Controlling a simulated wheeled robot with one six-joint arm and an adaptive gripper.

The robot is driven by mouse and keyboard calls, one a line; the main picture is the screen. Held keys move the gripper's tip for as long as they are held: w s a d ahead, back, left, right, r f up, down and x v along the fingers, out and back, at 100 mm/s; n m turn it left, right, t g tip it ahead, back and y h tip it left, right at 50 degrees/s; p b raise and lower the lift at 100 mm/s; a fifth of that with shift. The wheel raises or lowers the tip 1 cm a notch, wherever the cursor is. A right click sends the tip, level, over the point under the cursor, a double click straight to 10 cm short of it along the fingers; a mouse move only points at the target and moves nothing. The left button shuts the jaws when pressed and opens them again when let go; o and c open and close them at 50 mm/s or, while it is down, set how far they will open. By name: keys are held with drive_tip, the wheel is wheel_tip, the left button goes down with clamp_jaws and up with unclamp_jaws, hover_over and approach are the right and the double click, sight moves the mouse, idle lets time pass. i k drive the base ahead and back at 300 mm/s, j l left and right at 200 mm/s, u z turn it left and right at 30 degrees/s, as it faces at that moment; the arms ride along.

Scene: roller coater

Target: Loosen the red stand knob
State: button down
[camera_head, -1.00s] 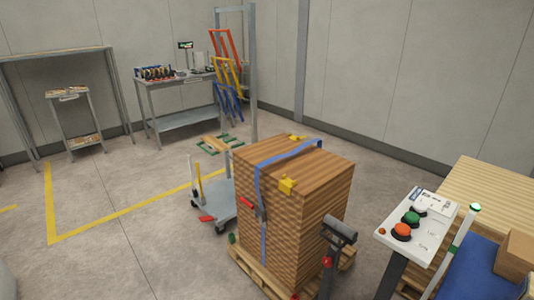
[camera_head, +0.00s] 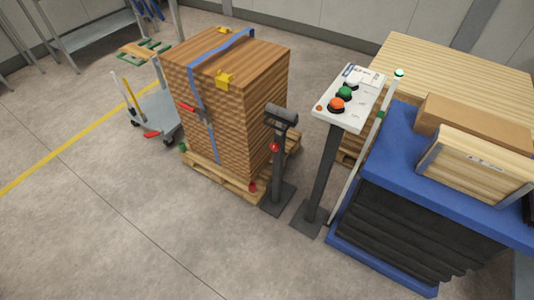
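My gripper is not in view.
A strapped board stack (camera_head: 233,100) stands on a pallet (camera_head: 225,181). A button panel (camera_head: 348,97) on a post stands right of the stand, beside a blue lift table (camera_head: 400,165) with boxes. A grey cart (camera_head: 158,115) is behind left. The floor in front is clear.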

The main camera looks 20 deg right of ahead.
sight(275, 148)
drive_tip(key=i+j, duration=0.3)
drive_tip(key=i, duration=0.2)
drive_tip(key=i+j, duration=0.35)
drive_tip(key=i, duration=0.2)
